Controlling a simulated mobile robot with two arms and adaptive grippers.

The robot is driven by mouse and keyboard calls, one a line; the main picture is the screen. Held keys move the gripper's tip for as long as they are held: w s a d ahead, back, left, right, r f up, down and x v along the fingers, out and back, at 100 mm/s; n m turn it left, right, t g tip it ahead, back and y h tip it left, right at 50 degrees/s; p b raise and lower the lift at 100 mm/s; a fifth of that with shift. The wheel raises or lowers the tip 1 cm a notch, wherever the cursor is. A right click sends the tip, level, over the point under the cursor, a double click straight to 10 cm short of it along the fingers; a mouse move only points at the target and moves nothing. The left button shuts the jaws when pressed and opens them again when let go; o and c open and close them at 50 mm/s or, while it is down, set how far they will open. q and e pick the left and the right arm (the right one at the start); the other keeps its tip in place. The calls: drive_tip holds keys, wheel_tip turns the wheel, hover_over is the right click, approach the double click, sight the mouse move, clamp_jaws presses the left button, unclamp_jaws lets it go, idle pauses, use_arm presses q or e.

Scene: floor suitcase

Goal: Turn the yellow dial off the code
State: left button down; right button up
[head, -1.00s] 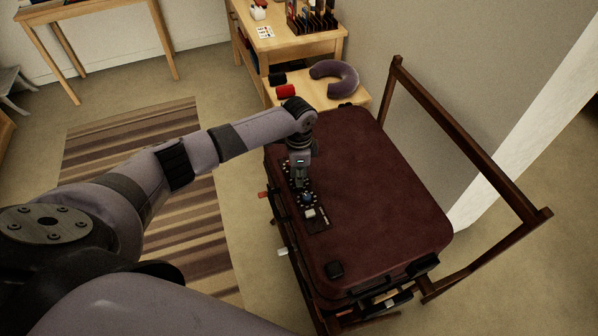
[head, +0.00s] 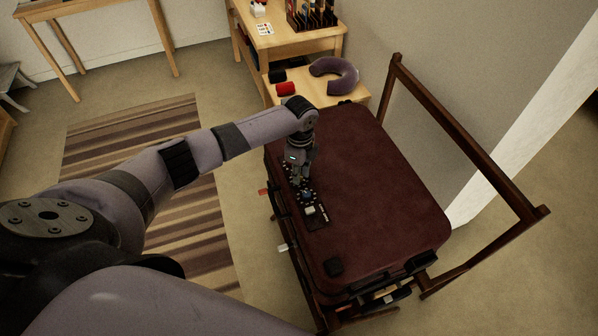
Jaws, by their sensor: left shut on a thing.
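A dark red suitcase (head: 375,205) lies flat on a low wooden rack. Along its left edge is a dark lock panel (head: 319,221) with small dials; a blue dial (head: 307,196) and a pale square piece (head: 311,210) show on it. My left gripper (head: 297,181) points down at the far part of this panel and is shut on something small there. The fingers and wrist hide what they hold, so I cannot see the yellow dial. My right gripper is not in view.
The rack's tall wooden frame (head: 470,140) stands right of the suitcase by the wall. Behind it, a low wooden table holds a purple neck pillow (head: 334,76) and a red roll (head: 285,89). A striped rug (head: 150,170) lies left.

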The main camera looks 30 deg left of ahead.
use_arm(q)
drive_tip(key=shift+w+r, duration=0.1)
drive_tip(key=c, duration=1.4)
unclamp_jaws()
drive_tip(key=shift+c, duration=0.2)
wheel_tip(320, 180, up, 12)
drive_tip(key=shift+w, duration=0.15)
